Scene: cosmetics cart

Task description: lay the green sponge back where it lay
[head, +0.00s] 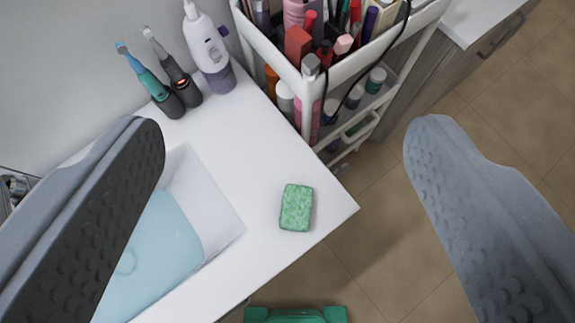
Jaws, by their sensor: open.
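The green sponge (296,208) lies flat on the white countertop (225,160), near the counter's right corner and to the right of the basin. My gripper (284,125) is open, with its two grey textured fingers wide apart at the left and right of the picture. Nothing is between the fingers close to them. The sponge shows in the gap between them, apart from both.
The basin (215,205) with blue water is at the left, partly behind the left finger. Two electric toothbrushes (150,80) and a white-purple device (210,50) stand at the back. A white cart (340,75) full of cosmetics stands beyond the counter. A green object (295,315) shows at the bottom edge.

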